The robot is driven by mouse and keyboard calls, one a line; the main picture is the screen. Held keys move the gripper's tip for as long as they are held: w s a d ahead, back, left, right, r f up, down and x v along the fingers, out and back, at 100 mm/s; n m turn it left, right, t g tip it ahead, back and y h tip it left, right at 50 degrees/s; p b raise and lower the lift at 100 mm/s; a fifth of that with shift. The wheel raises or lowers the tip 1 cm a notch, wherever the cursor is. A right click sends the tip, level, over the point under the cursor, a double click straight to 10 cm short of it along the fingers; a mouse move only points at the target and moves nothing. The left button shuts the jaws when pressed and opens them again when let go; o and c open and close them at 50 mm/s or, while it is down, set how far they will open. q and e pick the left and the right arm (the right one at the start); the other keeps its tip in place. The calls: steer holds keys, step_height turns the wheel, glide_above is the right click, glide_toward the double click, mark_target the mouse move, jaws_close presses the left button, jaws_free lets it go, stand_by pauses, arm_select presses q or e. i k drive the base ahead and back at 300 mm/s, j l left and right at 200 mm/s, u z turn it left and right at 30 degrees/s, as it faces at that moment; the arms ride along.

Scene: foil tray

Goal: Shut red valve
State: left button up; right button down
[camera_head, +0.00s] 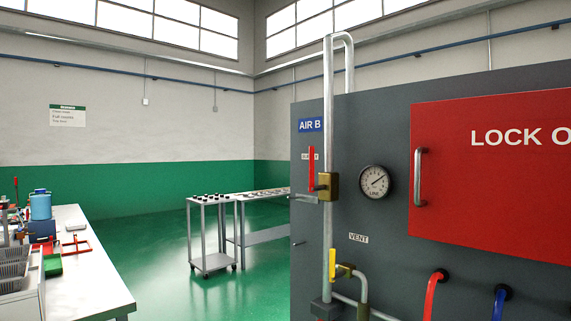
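The red valve handle (312,168) is on a grey panel (300,230), under a blue "AIR B" label (311,125). The handle stands upright, in line with the vertical silver pipe (329,110) beside it. A brass valve body (328,186) sits on that pipe at the handle's lower end. A small label behind the handle is partly covered by it. Neither of my grippers shows in the head view.
A yellow lever (333,265) sits lower on the pipe, near a "VENT" label (358,238). A gauge (374,182) and a red "LOCK O..." door (490,180) are to the right. A workbench (90,270) and a cart (212,265) stand left, with open green floor between.

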mark_target(312, 188)
steer(key=i+j, duration=0.25)
steer(key=j, duration=0.15)
steer(key=i+j+u, duration=0.1)
steer(key=i+j, duration=0.2)
steer(key=j, duration=0.15)
steer(key=i+j, duration=0.3)
steer(key=j+u, duration=0.05)
steer(key=j, duration=0.05)
